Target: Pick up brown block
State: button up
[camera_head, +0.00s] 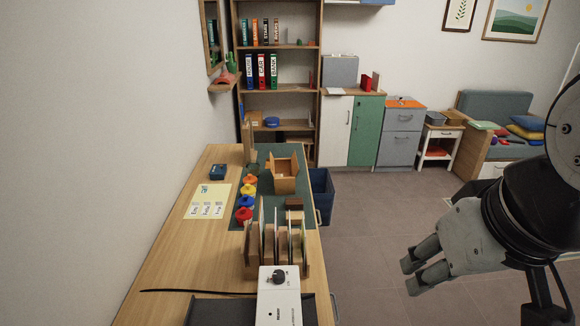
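A small dark brown block (294,203) sits on the dark green mat (238,215) on the wooden desk. It lies just behind the upright slotted wooden rack (251,270) and in front of the open wooden box (284,184). My gripper (410,276) is at the right of the view, over the floor and well away from the desk and the block. Its two fingers point left and lie close together. Nothing shows between them, and the angle hides how far apart they are.
Several coloured knobbed pieces (246,201) stand in a row left of the block. A white box with a dial (279,298) is at the desk's near end. A blue bin (321,194) stands beside the desk's right edge. The floor (365,235) between desk and gripper is clear.

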aim_at(292, 204)
jog(key=l+u, duration=0.35)
jog(key=l, duration=1.3)
jog(key=i+l+u, duration=0.15)
jog(key=i+l, duration=0.2)
jog(key=i+l+u, duration=0.1)
jog(key=i+l, duration=0.2)
jog(key=i+l+u, duration=0.15)
jog(key=i+l, duration=0.15)
jog(key=l, duration=0.25)
jog(key=i+l+u, duration=0.2)
jog(key=i+l, duration=0.6)
jog(key=i, duration=0.15)
